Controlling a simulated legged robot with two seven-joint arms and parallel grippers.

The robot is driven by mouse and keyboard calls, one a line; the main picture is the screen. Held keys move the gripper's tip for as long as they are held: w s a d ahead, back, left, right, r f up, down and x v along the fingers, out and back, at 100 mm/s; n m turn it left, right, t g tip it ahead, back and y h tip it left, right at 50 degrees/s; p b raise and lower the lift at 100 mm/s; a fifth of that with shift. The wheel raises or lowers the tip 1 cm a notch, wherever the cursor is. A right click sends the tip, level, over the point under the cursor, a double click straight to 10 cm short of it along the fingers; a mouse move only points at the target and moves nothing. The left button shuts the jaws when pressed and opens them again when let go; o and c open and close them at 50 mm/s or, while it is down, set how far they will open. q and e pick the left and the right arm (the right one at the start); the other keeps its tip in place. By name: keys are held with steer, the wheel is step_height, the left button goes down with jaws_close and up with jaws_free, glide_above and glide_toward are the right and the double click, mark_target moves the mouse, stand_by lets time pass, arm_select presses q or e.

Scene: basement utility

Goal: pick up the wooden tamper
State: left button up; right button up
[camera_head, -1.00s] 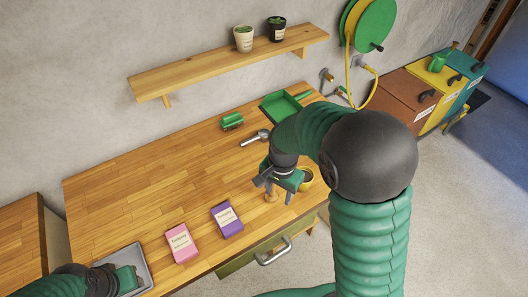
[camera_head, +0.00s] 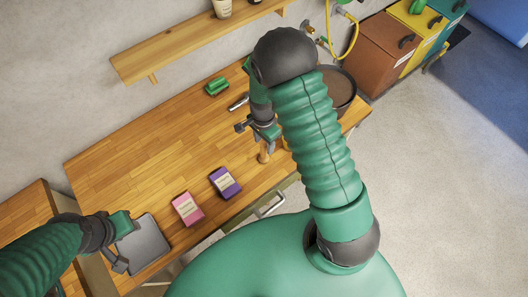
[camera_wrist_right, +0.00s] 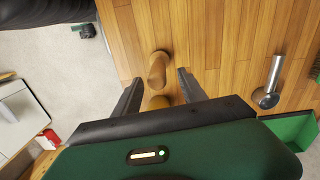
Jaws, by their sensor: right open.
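The wooden tamper (camera_head: 265,152) stands near the front edge of the workbench, just below my right gripper (camera_head: 262,138) in the head view. In the right wrist view the tamper (camera_wrist_right: 158,68) shows between the two spread fingers of the right gripper (camera_wrist_right: 159,78), with clear space on both sides. The right gripper is open and empty. My left gripper (camera_head: 125,243) is over the grey tray (camera_head: 145,245) at the bench's left front; its jaw opening is unclear.
A pink packet (camera_head: 187,209) and a purple packet (camera_head: 225,183) lie left of the tamper. A metal scoop (camera_wrist_right: 268,90) and green tray (camera_wrist_right: 292,130) are to the right in the wrist view. A dark pot (camera_head: 342,88) stands behind my right arm. The bench's middle is clear.

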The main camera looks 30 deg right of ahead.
mark_target(263, 150)
steer(key=f+p, duration=0.1)
steer(key=f, duration=0.2)
steer(key=shift+s+a+f+p, duration=0.2)
steer(key=shift+s+p, duration=0.15)
steer(key=shift+p, duration=0.05)
steer(key=shift+a+f, duration=0.1)
steer(key=shift+f, duration=0.15)
steer(key=shift+w+f, duration=0.1)
steer(key=shift+w, duration=0.05)
steer(key=c, duration=0.5)
arm_select(q)
steer(key=shift+a+v, duration=0.25)
steer(key=shift+v, duration=0.9)
arm_select(e)
steer(key=shift+d, duration=0.2)
jaws_close()
